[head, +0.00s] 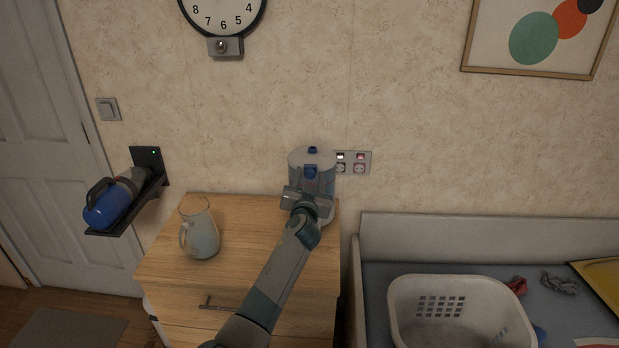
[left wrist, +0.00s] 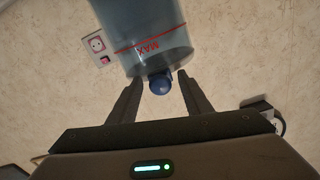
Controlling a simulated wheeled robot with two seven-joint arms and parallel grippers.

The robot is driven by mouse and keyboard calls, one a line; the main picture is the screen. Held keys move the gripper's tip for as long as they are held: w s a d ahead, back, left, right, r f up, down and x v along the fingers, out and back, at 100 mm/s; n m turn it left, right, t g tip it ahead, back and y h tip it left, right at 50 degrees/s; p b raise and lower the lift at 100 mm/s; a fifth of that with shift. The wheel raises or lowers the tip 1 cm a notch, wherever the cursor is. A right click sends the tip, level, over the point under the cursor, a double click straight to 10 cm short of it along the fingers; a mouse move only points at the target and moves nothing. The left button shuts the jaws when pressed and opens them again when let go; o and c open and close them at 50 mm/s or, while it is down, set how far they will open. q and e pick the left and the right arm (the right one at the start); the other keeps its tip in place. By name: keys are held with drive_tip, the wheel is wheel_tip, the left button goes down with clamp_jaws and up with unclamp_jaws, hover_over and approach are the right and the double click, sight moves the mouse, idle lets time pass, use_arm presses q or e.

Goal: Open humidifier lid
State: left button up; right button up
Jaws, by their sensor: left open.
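The humidifier (head: 325,182) stands at the back right of the wooden cabinet, against the wall. Its lid (head: 297,156) is pale and looks closed, with a blue part at the back and a blue latch (head: 310,172) at the front. My left gripper (head: 306,190) is in front of it, just below the latch, and hides part of its front. In the left wrist view, the clear tank (left wrist: 155,25) has a red MAX line. The rounded blue latch (left wrist: 160,84) shows between the two spread fingers, with gaps on both sides. The right gripper is not visible.
The wooden cabinet (head: 230,265) also carries a glass pitcher (head: 201,236) left of my arm. Wall sockets (head: 361,163) are behind the humidifier. A blue handheld vacuum (head: 108,203) rests on a wall holder. A white basket (head: 400,300) stands at lower right.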

use_arm(q)
drive_tip(key=shift+w, duration=0.25)
